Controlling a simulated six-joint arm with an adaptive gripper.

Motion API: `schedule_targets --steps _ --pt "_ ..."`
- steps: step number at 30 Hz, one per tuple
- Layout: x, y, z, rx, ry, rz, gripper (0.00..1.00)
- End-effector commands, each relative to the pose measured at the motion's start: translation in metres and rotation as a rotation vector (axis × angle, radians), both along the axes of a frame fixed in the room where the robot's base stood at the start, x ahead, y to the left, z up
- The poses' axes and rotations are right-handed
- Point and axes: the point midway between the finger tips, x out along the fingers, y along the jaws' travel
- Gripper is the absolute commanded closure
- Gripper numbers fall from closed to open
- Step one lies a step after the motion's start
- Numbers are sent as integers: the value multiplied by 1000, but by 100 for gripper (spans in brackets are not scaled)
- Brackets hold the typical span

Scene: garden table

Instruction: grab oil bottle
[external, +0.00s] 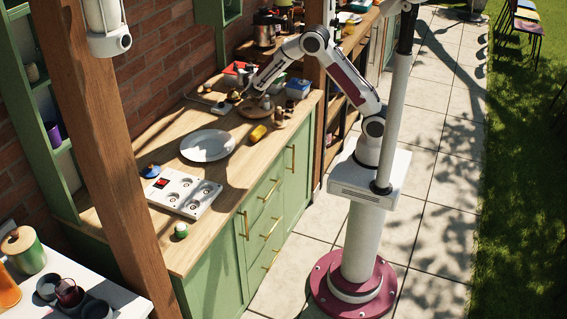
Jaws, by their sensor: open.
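A yellow, bottle-like object (257,133) lies on its side on the wooden counter, right of the white plate; it may be the oil bottle, but it is too small to be sure. My gripper (240,96) is over the back part of the counter, behind and a little left of the yellow object and apart from it. It is open. Its fingertips are small and hard to separate from the clutter around them, and I see nothing held.
A white plate (207,145) and a white hob (184,192) occupy the counter's front half. A round wooden board (254,111), small brown items (280,117) and a blue-and-white container (298,88) crowd around my gripper. A wooden post (105,150) stands in front at left.

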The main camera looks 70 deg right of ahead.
Motion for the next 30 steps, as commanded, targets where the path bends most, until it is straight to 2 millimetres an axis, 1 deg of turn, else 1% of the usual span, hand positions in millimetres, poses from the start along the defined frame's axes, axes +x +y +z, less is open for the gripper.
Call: schedule_targets --steps 1,3,10,16,26,30 --pt "-3 -4 -10 -20 9 -36 58" --pt "-9 -11 -20 -49 18 -90 58" --pt "-29 -25 -44 -130 47 -228 58" --pt "-37 -29 -50 -156 56 -272 58" --pt "-37 -29 -51 -157 57 -273 58" --pt "-37 -29 -57 -156 58 -272 58"
